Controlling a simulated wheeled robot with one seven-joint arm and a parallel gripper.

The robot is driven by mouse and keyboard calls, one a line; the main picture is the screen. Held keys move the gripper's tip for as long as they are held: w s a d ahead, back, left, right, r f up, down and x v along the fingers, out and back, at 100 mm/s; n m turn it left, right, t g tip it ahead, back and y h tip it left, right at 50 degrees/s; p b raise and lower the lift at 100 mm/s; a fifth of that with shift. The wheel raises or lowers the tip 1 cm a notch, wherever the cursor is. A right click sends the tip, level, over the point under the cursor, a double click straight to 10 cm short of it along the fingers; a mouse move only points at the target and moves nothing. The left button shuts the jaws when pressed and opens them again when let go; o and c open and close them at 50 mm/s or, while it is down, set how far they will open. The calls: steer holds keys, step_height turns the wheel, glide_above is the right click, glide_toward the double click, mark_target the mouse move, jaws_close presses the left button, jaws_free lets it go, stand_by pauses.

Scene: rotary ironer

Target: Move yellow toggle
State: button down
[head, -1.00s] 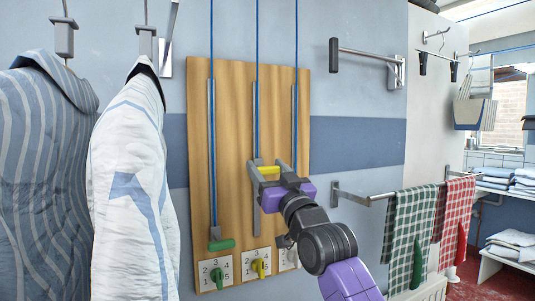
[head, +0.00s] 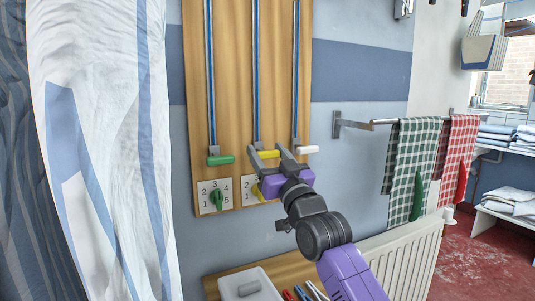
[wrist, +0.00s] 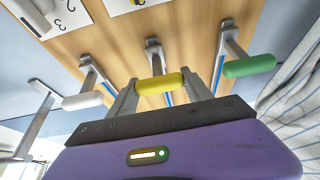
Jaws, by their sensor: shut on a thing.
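The yellow toggle (head: 268,154) is a short yellow bar handle on the middle vertical rail of a wooden board (head: 233,95). My gripper (head: 269,156) is shut on it, one finger at each end. In the wrist view the yellow bar (wrist: 160,84) sits between my two fingers, above my purple gripper body. It is near the rail's lower end, about level with the green handle (head: 221,160) on the left rail and the white handle (head: 308,149) on the right rail.
Below are numbered dials with a green knob (head: 217,200) and a yellow knob (head: 258,192), partly behind my gripper. A striped garment (head: 100,140) hangs close at left. Checked towels (head: 411,165) hang at right above a radiator (head: 395,262). A wooden shelf holds a white box (head: 246,286).

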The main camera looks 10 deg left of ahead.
steer(key=shift+f, duration=0.45)
steer(key=c, duration=0.7)
jaws_free()
steer(key=shift+o, duration=1.3)
steer(key=shift+r, duration=0.15)
steer(key=v, duration=0.7)
steer(key=shift+s+d, duration=0.2)
steer(key=shift+s, duration=0.15)
